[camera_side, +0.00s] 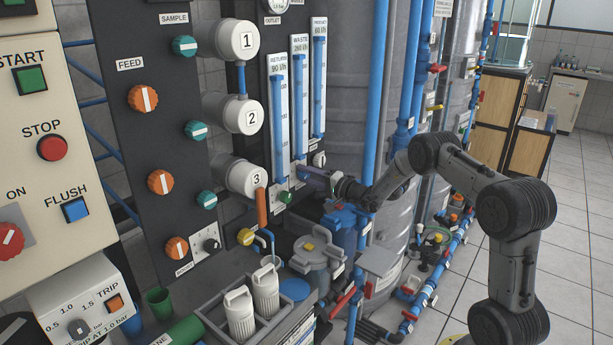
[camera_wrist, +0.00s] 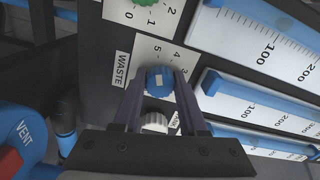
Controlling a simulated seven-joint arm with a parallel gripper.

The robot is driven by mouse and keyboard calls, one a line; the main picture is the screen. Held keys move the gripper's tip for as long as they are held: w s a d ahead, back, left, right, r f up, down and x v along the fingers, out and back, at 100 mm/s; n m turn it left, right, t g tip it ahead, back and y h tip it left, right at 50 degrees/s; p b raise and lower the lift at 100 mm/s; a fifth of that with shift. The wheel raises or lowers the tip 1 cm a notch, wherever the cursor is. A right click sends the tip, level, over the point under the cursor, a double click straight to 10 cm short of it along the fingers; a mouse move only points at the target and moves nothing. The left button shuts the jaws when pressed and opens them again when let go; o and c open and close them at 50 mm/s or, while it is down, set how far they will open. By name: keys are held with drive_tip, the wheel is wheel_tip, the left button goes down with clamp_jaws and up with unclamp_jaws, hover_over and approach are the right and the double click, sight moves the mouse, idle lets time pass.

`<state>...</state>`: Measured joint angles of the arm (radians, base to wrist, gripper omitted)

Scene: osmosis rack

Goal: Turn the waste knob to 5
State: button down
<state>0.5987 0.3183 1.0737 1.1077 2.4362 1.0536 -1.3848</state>
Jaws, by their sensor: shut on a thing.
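The waste knob (camera_wrist: 160,82) is blue and sits on a white dial plate beside the WASTE label (camera_wrist: 122,70). Printed numbers, including 5, 4 and 3, show around it in the wrist view. A pale mark shows on the knob, but I cannot tell exactly which number it points to. My gripper (camera_wrist: 159,84) has one finger on each side of the knob and is shut on it.
The flow tubes (camera_side: 299,95) stand above. A blue VENT part (camera_wrist: 27,140) and blue vertical pipes (camera_side: 404,75) are close by.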

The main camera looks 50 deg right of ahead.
drive_tip(key=shift+c, duration=2.2)
unclamp_jaws()
drive_tip(key=s, duration=1.4)
